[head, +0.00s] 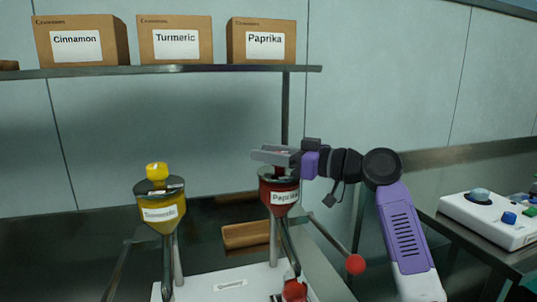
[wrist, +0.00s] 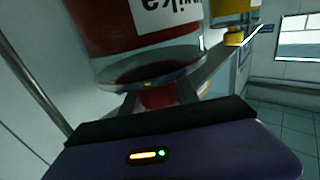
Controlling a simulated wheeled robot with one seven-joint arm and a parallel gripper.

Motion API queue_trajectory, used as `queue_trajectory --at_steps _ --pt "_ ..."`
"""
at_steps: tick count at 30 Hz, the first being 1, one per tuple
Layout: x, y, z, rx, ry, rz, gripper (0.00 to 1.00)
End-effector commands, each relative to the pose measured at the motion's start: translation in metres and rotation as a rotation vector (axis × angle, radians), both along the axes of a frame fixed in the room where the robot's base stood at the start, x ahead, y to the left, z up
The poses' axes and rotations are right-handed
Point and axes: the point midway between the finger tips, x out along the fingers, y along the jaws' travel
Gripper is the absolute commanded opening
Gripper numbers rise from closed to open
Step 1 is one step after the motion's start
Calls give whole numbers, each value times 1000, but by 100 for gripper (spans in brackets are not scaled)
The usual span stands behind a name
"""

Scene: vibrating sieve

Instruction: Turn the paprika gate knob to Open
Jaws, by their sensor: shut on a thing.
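The paprika hopper (head: 279,191) is a dark red container with a white "Paprika" label, at the middle of the head view. In the wrist view the hopper (wrist: 130,30) fills the top, its label upside down. My gripper (head: 274,155) reaches in from the right at the hopper's lid. It is shut on the red paprika gate knob (wrist: 158,97), which shows between the fingers in the wrist view. In the head view the gripper mostly hides the knob. No Open marking is readable, so I cannot tell the knob's setting.
The turmeric hopper (head: 161,213) with a yellow knob (head: 157,171) stands to the left. A shelf (head: 180,70) with labelled boxes runs above. A lever with a red ball (head: 355,264) sticks out at lower right. A white control box (head: 492,217) sits on the right table.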

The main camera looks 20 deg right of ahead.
Motion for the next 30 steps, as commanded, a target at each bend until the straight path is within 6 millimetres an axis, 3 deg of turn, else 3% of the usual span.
queue_trajectory --at_steps 1,3,4,16,30 --pt "0 1 -3 -2 6 1 43" --pt "0 1 -3 -1 4 1 57" --pt "0 1 -2 -1 4 1 59" --pt "-5 -6 -1 0 1 -2 59" --pt "-50 -52 -2 -1 2 -1 59"
